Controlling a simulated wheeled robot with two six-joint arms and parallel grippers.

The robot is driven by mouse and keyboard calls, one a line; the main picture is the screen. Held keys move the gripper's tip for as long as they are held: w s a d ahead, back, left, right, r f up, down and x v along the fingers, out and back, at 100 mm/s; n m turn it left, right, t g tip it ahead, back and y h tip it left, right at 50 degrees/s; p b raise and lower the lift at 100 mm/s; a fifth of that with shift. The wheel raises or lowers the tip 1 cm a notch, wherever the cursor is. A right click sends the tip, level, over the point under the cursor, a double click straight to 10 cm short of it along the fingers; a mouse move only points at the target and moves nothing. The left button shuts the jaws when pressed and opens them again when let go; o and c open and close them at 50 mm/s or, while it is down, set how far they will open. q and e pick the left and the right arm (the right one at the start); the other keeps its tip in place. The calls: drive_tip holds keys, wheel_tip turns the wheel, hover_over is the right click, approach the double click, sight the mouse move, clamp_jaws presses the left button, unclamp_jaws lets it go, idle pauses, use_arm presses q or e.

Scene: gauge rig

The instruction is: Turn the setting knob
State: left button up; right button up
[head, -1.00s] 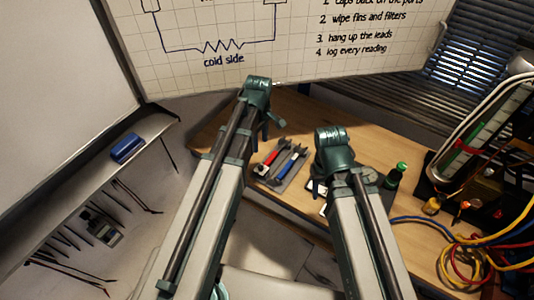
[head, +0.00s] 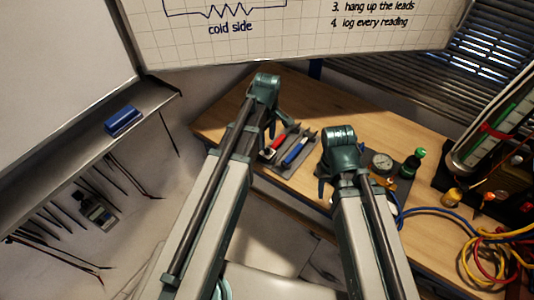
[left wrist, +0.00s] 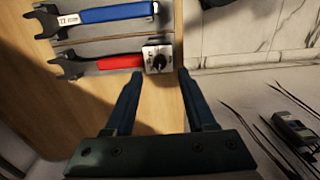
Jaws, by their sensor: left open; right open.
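The setting knob (left wrist: 158,60) is a black knob on a small silver box, at the red wrench's handle end. In the head view the box (head: 267,154) shows beside my left gripper (head: 272,131). In the left wrist view my left gripper (left wrist: 160,76) is open and points down, its two fingers apart. The knob shows in line with the gap between the fingertips, with nothing between them; the height left cannot be told. My right gripper (head: 322,186) is over the bench, left of the gauge, its fingers mostly hidden by its own arm.
Red and blue wrenches (left wrist: 105,12) lie on a grey mat on the wooden bench (head: 225,122). A round gauge (head: 382,162) and a green-capped bottle (head: 411,163) stand to the right. Coloured hoses (head: 480,262) lie at the far right. A tray with a blue eraser (head: 123,120) is left.

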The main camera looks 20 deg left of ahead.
sight(267, 150)
use_arm(q)
wheel_tip(267, 150, down, 5)
drive_tip(key=b, duration=0.3)
drive_tip(key=shift+r+b, duration=0.1)
drive_tip(key=shift+b, duration=0.25)
drive_tip(key=shift+r, duration=0.1)
clamp_jaws()
